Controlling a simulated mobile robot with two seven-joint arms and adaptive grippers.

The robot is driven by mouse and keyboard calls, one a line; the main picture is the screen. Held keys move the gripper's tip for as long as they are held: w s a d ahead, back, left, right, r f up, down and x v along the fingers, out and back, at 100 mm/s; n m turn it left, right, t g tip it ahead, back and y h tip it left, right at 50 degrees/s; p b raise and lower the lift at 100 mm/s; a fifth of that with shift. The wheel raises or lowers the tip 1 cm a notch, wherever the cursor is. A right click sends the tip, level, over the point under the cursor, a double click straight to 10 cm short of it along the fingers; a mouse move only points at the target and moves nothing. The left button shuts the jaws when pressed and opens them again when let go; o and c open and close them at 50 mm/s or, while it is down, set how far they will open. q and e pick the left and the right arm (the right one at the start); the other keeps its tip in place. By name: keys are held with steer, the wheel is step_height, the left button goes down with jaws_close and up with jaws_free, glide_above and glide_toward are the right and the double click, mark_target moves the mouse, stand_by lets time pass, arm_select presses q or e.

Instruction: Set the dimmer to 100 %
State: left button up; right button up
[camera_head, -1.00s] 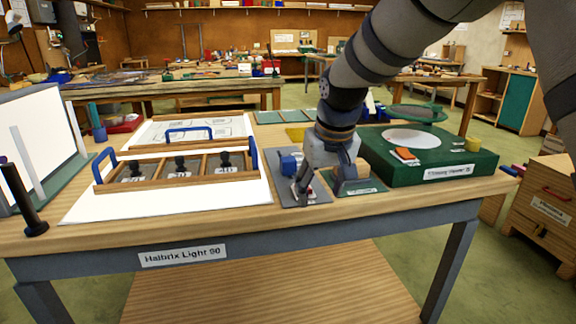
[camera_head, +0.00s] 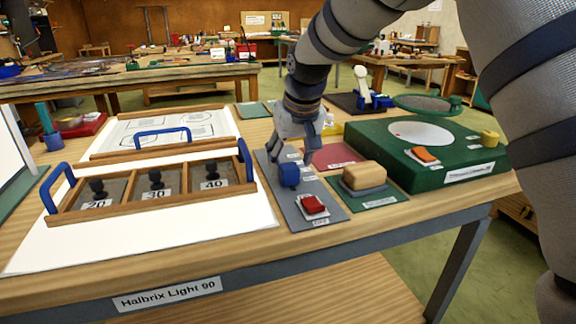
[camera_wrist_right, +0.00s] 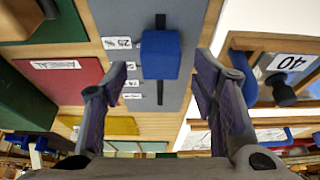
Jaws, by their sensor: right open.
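The dimmer is a grey plate (camera_head: 292,214) with a blue slider knob (camera_head: 289,175) on a dark straight slot. In the right wrist view the blue knob (camera_wrist_right: 160,54) stands partway along the slot, beside small white labels, one of which appears to read 25. My right gripper (camera_head: 306,150) is over the rear part of the plate, just behind the knob in the head view. In the wrist view its two fingers (camera_wrist_right: 162,76) are open, one on each side of the knob, with gaps showing. Whether they are down at knob height is hard to tell. My left gripper is out of view.
A red switch (camera_head: 313,205) sits at the plate's front. A tan block (camera_head: 364,176) on a green plate and a green box (camera_head: 440,168) stand right. A wooden tray (camera_head: 130,206) with black-knobbed weights and blue handles is left.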

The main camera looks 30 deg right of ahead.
mark_target(289, 166)
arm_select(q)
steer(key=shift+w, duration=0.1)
arm_select(e)
steer(key=shift+x, duration=1.55)
steer(key=shift+c, duration=0.5)
